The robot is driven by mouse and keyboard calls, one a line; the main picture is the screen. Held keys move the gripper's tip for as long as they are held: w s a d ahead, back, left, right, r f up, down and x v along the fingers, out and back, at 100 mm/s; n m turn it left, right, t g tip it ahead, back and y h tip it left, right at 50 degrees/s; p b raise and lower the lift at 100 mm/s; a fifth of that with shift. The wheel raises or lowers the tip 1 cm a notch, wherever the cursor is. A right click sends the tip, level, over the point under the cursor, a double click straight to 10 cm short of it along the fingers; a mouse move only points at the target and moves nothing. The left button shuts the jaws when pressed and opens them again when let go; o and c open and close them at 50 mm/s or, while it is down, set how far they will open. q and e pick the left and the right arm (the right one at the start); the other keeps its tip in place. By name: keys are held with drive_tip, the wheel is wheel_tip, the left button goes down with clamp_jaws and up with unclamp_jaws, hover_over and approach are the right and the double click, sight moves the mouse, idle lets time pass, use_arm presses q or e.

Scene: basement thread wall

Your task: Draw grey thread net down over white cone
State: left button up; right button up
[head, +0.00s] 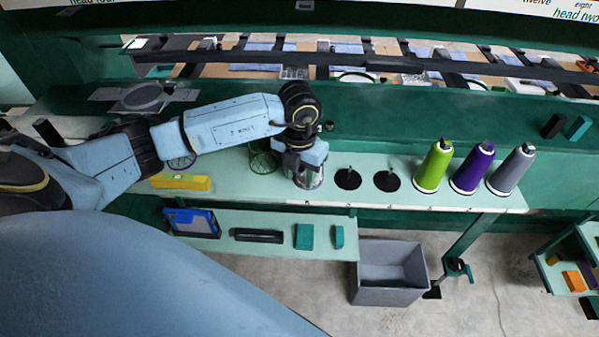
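My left gripper (309,179) points down over the pale green shelf, left of two empty black spindle discs. Something pale grey and whitish shows right at its fingers. I cannot tell how much of this is the fingers, the grey net or the white cone. My wrist covers the spot from above, and no white cone shows clearly anywhere else. Whether the fingers are open or shut is too small to see. My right gripper is not in view.
A green cone (434,166), a purple cone (473,168) and a grey cone (511,170) stand at right. A green mesh net (263,161) stands just left of my gripper. A yellow object (180,182) lies farther left. A grey bin (389,273) is below.

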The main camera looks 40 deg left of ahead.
use_arm(q)
wheel_tip(320, 180, up, 13)
drive_tip(key=shift+r+b, duration=0.2)
drive_tip(key=shift+b, duration=0.15)
